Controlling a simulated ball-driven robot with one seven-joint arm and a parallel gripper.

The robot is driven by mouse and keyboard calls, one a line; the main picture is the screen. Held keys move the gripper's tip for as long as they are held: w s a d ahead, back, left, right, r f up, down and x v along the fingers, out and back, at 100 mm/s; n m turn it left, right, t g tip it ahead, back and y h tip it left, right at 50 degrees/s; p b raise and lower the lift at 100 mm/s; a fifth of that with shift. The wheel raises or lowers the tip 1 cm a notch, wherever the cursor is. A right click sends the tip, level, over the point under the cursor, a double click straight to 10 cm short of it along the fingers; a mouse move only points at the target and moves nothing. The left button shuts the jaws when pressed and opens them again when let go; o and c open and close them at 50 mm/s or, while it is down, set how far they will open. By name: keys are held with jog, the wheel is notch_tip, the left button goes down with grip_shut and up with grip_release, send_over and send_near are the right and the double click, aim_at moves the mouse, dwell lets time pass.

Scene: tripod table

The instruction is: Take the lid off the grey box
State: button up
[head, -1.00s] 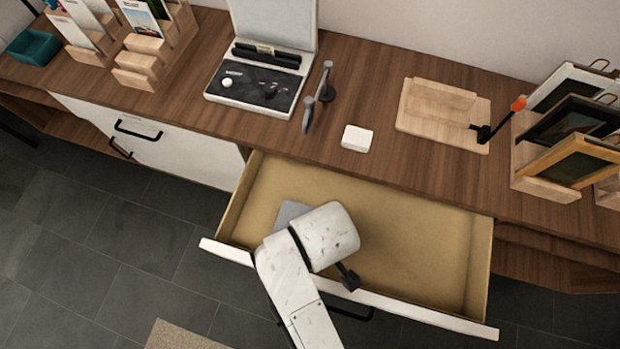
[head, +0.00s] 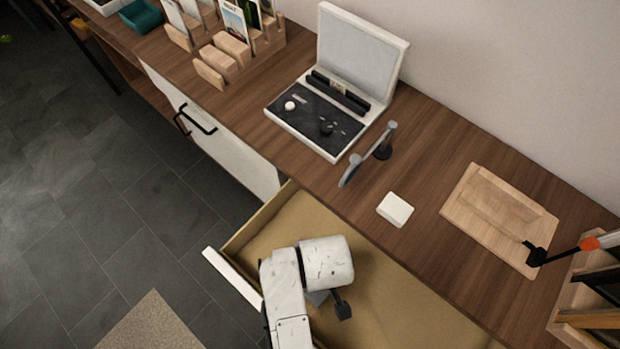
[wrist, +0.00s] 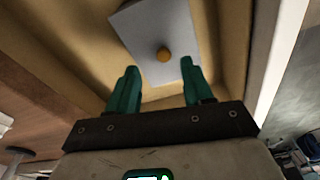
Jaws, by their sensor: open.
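The grey box shows in the wrist view as a flat grey lid (wrist: 150,25) with a round orange knob (wrist: 163,54) on it. It lies inside the open drawer (wrist: 75,55). My gripper (wrist: 159,66) is open, with its two teal fingers apart and nothing between them. The knob appears between and slightly beyond the fingertips; I cannot tell the gap in depth. In the head view only a small grey patch of the box (head: 317,297) shows beneath my arm, which hides the rest and my fingers.
The drawer (head: 285,222) is pulled out under a wooden desk (head: 240,115). On the desk, near the drawer, are a white block (head: 395,209), a grey-handled stand (head: 368,155), an open white case (head: 360,50) and a wooden board (head: 465,215). The drawer's walls surround the box.

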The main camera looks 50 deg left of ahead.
jog(key=shift+s+a+f, duration=0.1)
jog(key=shift+a+f, duration=0.1)
jog(key=shift+f, duration=0.7)
jog(key=shift+s+a+f, duration=0.1)
jog(key=shift+a+f, duration=0.05)
jog(key=shift+f, duration=0.7)
jog(key=shift+s+a+f, duration=0.1)
jog(key=shift+a+f, duration=0.1)
jog(key=shift+f, duration=0.7)
jog(key=shift+c, duration=0.4)
grip_shut()
